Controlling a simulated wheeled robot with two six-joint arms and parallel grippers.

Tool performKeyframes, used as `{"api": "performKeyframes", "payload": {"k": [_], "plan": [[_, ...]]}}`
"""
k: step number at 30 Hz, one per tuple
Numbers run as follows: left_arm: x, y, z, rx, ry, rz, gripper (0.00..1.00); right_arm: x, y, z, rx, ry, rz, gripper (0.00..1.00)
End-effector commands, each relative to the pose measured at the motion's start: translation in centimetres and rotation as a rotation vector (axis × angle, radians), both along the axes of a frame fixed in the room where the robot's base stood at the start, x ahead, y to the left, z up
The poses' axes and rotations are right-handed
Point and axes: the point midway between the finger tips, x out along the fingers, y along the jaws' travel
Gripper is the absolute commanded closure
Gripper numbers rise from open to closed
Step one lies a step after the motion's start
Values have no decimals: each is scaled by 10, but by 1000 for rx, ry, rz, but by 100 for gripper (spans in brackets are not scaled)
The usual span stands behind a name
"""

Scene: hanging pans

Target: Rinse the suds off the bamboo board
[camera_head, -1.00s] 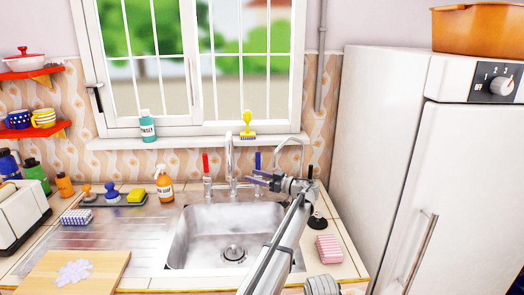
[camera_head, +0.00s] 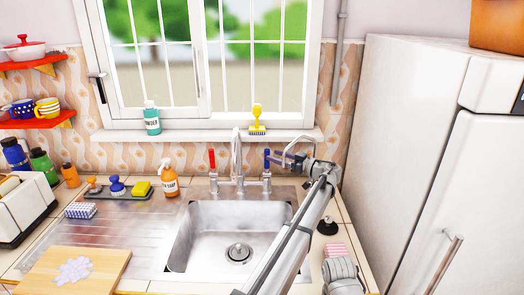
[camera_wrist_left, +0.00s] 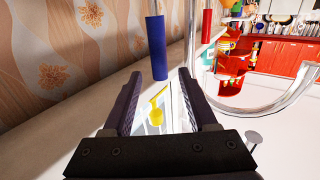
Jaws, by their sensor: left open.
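The bamboo board (camera_head: 112,263) lies flat at the lower left, partly cut off by the frame edge. A pale whitish-lavender suds patch (camera_head: 75,270) sits on its top. The steel sink (camera_head: 203,240) is right of it, with a curved tap (camera_head: 237,160) behind. The tap has a red handle (camera_head: 212,160) and a blue handle (camera_head: 267,160). My left gripper (camera_head: 284,160) is open and empty just right of the blue handle. In the left wrist view, the blue handle (camera_wrist_left: 157,48) stands just beyond the open fingertips (camera_wrist_left: 160,75). My right gripper is out of view.
A soap bottle (camera_head: 170,184) and a tray with brushes and a yellow sponge (camera_head: 142,188) stand left of the tap. The fridge (camera_head: 405,130) closes off the right. A yellow brush (camera_head: 257,118) and a teal bottle (camera_head: 152,120) are on the sill. The basin is empty.

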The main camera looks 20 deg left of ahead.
Motion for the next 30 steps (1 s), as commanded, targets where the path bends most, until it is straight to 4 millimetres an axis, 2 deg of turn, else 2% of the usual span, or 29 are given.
{"api": "performKeyframes", "payload": {"k": [7,19,28,30], "plan": [[6,17,0,0,0,1,42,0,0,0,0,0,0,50],[23,70,0,0,0,1,42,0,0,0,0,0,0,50],[24,74,0,0,0,0,42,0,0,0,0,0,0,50],[24,74,0,0,0,0,50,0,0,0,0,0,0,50]]}}
